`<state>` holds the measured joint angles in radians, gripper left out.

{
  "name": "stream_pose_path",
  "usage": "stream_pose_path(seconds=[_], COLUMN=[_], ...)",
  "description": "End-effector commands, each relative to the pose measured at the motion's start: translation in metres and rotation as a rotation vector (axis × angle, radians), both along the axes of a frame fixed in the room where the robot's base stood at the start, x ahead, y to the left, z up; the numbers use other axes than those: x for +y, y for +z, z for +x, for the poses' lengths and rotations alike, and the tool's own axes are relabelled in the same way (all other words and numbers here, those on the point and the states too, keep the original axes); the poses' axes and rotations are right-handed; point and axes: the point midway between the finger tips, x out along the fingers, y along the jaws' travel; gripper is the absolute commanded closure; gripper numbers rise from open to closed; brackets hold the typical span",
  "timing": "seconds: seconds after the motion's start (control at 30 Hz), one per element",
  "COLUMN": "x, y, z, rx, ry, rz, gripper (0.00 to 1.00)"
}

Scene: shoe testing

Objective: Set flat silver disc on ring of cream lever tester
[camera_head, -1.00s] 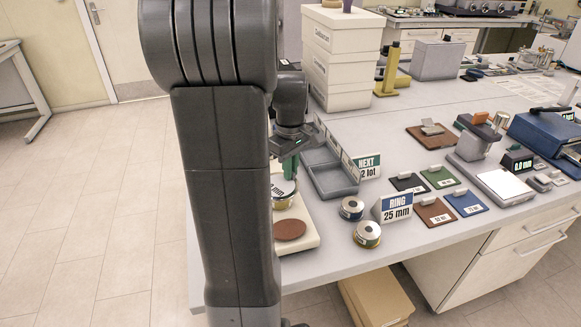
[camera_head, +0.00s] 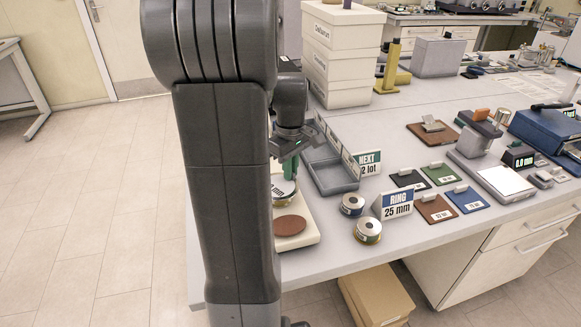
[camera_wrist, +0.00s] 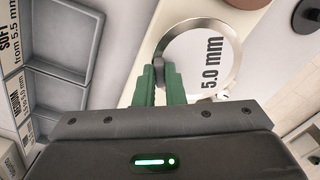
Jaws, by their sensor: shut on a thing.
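The flat silver disc (camera_wrist: 204,60) shows in the wrist view with a white face reading 5.0 mm and a silver rim. My gripper (camera_wrist: 168,82) has green fingers shut on a small grey part at the disc's left edge. In the head view my gripper (camera_head: 289,168) holds the disc (camera_head: 282,187) above or on the ring (camera_head: 284,201) of the cream lever tester (camera_head: 306,235). I cannot tell whether the disc touches the ring. My arm hides the tester's left part and part of the disc.
A brown round pad (camera_head: 290,226) lies on the tester's front. A grey divided tray (camera_head: 332,172) stands close behind right. Two metal cylinders (camera_head: 352,205) (camera_head: 367,232) and the RING 25 mm sign (camera_head: 397,204) stand to the right. Cream boxes (camera_head: 340,60) are stacked behind.

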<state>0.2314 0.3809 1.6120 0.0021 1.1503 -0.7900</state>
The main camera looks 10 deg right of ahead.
Motion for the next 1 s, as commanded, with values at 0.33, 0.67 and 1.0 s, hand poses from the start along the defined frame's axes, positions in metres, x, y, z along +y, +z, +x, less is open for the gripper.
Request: stream_pose_path(seconds=[0.33,0.67,1.0], x=[0.0,0.0,0.0], y=[-0.006,-0.006,0.041], z=[0.0,0.0,0.001], rx=[0.0,0.0,-0.007], ry=[0.0,0.0,0.0], rz=[0.0,0.0,-0.002], gripper=[0.77,0.65,0.65])
